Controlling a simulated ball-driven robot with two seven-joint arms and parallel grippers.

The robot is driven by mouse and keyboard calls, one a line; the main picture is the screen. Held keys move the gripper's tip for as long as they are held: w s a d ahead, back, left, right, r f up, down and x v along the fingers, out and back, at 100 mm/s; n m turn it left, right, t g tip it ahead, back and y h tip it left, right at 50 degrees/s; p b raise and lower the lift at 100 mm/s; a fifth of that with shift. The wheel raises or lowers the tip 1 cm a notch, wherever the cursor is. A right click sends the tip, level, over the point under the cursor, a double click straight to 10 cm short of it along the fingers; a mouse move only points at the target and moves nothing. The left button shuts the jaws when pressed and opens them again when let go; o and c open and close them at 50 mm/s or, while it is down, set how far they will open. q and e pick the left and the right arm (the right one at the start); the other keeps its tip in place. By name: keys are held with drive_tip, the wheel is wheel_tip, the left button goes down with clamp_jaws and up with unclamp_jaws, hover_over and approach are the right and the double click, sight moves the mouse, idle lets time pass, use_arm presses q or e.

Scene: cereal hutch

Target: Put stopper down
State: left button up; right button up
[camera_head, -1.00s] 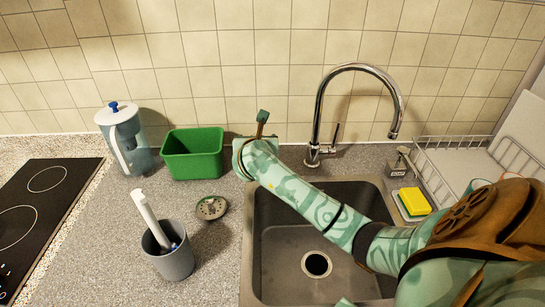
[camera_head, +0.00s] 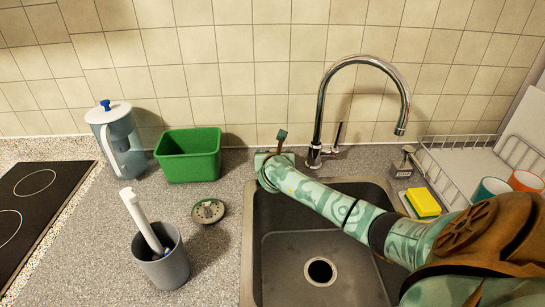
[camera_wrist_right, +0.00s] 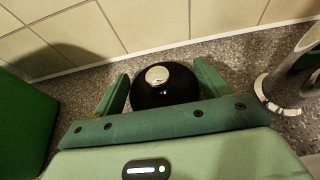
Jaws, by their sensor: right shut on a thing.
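The stopper (camera_wrist_right: 172,94), black and round with a shiny metal knob, sits between the two fingers of my right gripper (camera_wrist_right: 160,82) in the right wrist view. The gripper is shut on it, close to the counter by the tiled wall. Whether the stopper's underside touches the counter is hidden. In the head view my right gripper (camera_head: 276,153) is behind the sink, between the green bin and the tap, and the stopper is hidden there. My left gripper is out of view.
The green bin (camera_head: 188,158) stands left of my right gripper, the tap (camera_head: 316,155) right of it. The sink (camera_head: 300,240) with its drain (camera_head: 320,271) lies in front. A strainer (camera_head: 208,211) and grey cup (camera_head: 163,262) are on the counter, left. A sponge (camera_head: 423,202) is right.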

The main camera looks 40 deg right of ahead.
drive_tip(key=shift+r, duration=0.1)
drive_tip(key=shift+f, duration=0.2)
drive_tip(key=o, duration=1.1)
drive_tip(key=shift+c, duration=0.2)
drive_tip(key=shift+r, duration=0.25)
drive_tip(key=p+v, duration=0.4)
drive_tip(key=v, duration=0.7)
drive_tip(key=shift+s, duration=0.1)
drive_tip(key=shift+s+a+r, duration=0.1)
drive_tip(key=shift+s+a, duration=0.25)
